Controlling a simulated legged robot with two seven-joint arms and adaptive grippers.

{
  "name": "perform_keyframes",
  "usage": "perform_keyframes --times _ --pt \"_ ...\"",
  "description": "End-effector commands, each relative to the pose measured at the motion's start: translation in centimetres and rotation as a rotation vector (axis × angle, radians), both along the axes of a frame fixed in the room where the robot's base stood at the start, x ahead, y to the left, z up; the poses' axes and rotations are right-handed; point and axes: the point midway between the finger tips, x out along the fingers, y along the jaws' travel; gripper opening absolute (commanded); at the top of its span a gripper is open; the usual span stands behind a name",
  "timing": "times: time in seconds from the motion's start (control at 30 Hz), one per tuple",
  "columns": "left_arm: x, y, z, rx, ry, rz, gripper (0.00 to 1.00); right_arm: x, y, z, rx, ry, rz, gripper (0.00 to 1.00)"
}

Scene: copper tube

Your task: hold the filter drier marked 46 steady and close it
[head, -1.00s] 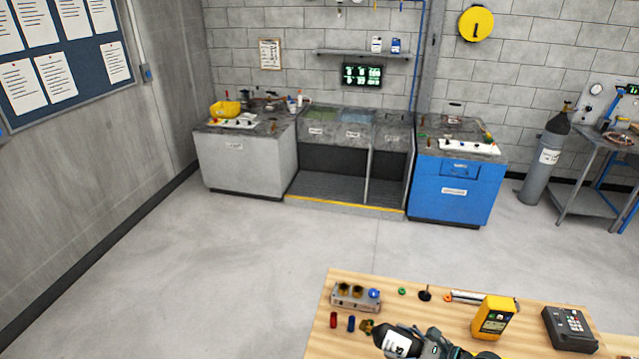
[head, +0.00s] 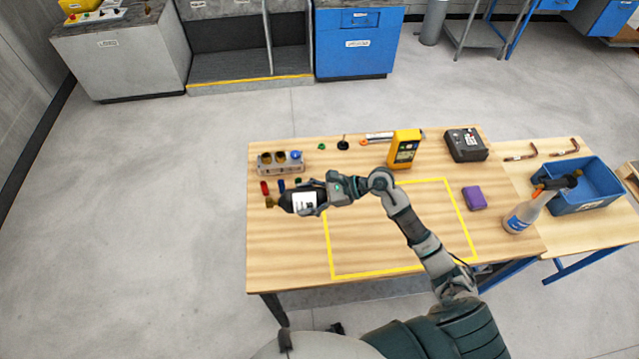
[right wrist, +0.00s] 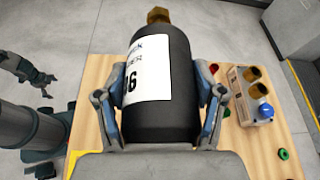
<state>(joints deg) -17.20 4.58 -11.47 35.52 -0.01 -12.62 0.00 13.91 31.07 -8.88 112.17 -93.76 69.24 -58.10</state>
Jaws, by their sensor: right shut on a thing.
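The filter drier (head: 300,201) is a black cylinder with a white label and a brass fitting at its left end. In the right wrist view the drier (right wrist: 172,85) shows a label that ends in a 6; the first digit is partly turned away. My right gripper (head: 313,196) is shut around the drier's body, with a finger on each side in the right wrist view (right wrist: 160,105). It holds the drier over the left part of the table. My left gripper (right wrist: 30,75) shows at the left edge of the right wrist view, apart from the drier; its opening is unclear.
A grey holder (head: 283,170) with brass pieces and a blue cap stands behind the drier. Small red (head: 264,187) and blue (head: 281,185) pieces lie close by. A yellow meter (head: 404,149) stands farther right. The yellow-outlined area (head: 400,240) is mostly clear.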

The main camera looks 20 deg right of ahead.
Motion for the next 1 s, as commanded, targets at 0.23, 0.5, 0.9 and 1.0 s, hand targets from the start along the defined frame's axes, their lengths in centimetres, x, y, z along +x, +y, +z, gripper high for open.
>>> perform_keyframes --times 0.23,0.5,0.9,1.0 --pt "0.0 0.0 0.0 0.0 0.0 0.0 1.0 -0.5 5.8 -0.5 0.005 -0.003 0.272 0.02" --pt "0.0 0.0 0.0 0.0 -0.001 0.001 1.0 -0.9 8.5 -1.0 0.005 -0.004 0.408 0.02" --pt "0.2 0.2 0.0 0.002 -0.007 0.001 0.72 -1.0 8.6 -1.1 0.003 -0.001 0.413 0.0" --pt "1.8 0.6 0.2 0.003 -0.038 0.001 0.53 -0.9 8.6 -1.1 0.004 -0.002 0.413 0.0"
